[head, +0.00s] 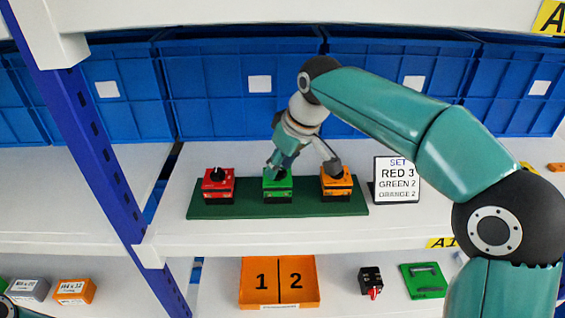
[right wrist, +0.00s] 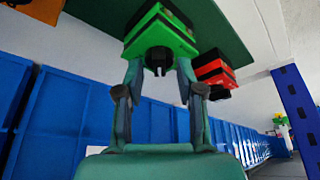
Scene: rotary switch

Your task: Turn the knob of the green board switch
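The green switch (head: 277,184) stands in the middle of a dark green board (head: 230,211) on the shelf, between a red switch (head: 218,186) and an orange switch (head: 336,184). My right gripper (head: 303,165) is over the board, its fingers spread. In the right wrist view the green switch (right wrist: 160,38) is straight ahead, with its black knob (right wrist: 158,60) between the two fingertips (right wrist: 158,72). A gap shows on both sides of the knob. In the head view a finger partly hides the knob. My left gripper is not in view.
A sign (head: 397,181) right of the board reads SET RED 3, GREEN 2, ORANGE 2. Blue bins (head: 240,95) line the back. A blue post (head: 85,140) stands at left. The lower shelf holds an orange tray (head: 279,303) marked 1 and 2.

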